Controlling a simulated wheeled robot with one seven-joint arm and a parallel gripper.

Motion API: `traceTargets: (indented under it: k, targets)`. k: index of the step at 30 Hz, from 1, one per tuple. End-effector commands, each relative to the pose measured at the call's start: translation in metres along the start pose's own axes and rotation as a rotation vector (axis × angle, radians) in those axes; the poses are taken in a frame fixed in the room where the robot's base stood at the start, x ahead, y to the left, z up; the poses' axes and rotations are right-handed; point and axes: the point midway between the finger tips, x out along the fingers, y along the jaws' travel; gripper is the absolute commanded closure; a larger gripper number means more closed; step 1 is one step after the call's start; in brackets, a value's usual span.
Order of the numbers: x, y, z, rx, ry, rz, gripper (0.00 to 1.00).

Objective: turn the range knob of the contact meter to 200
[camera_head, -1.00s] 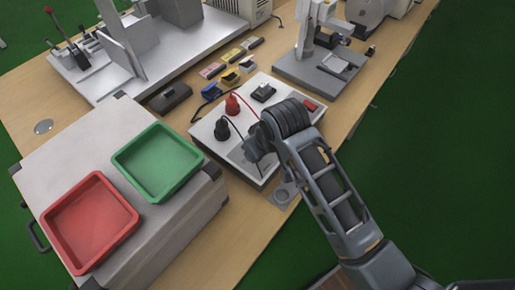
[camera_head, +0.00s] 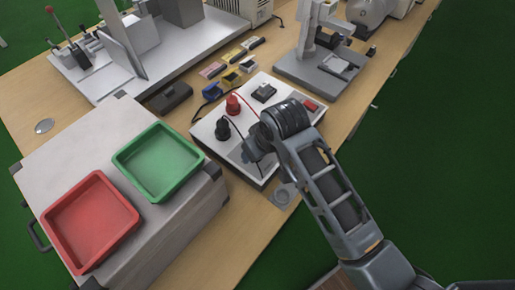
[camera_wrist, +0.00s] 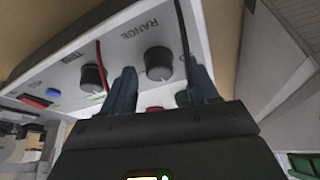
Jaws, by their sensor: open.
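The contact meter (camera_head: 283,90) is a white box on the bench in the head view, partly hidden by my arm. My gripper (camera_wrist: 161,70) is open, one finger on each side of the range knob in the picture. I cannot tell whether the fingers touch it. In the head view my gripper (camera_head: 253,150) is over the meter's near side. The knob's setting cannot be read.
Red plug (camera_head: 233,104) and black plug (camera_head: 222,128) have leads across the meter; the black lead (camera_wrist: 182,30) runs close to the range knob. A second knob (camera_wrist: 93,77) is left of my fingers. Green tray (camera_head: 158,160) and red tray (camera_head: 90,220) stand left on a case.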

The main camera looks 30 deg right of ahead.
Motion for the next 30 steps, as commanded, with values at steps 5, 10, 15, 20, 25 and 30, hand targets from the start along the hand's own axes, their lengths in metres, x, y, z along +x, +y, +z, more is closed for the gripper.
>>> traceTargets:
  k: [5,10,15,20,25,30]
  targets:
    - [-0.009,0.0,0.0,0.0,0.002,0.0,0.41]
    - [-0.036,-0.001,-0.001,-0.001,0.004,0.0,0.41]
    - [-0.062,0.0,-0.001,-0.001,0.003,0.0,0.41]
    - [-0.075,0.0,0.0,0.0,0.001,0.0,0.41]
    - [-0.078,0.0,0.0,0.0,0.0,0.0,0.41]
    - [-0.078,0.0,0.0,0.0,0.0,0.0,0.41]
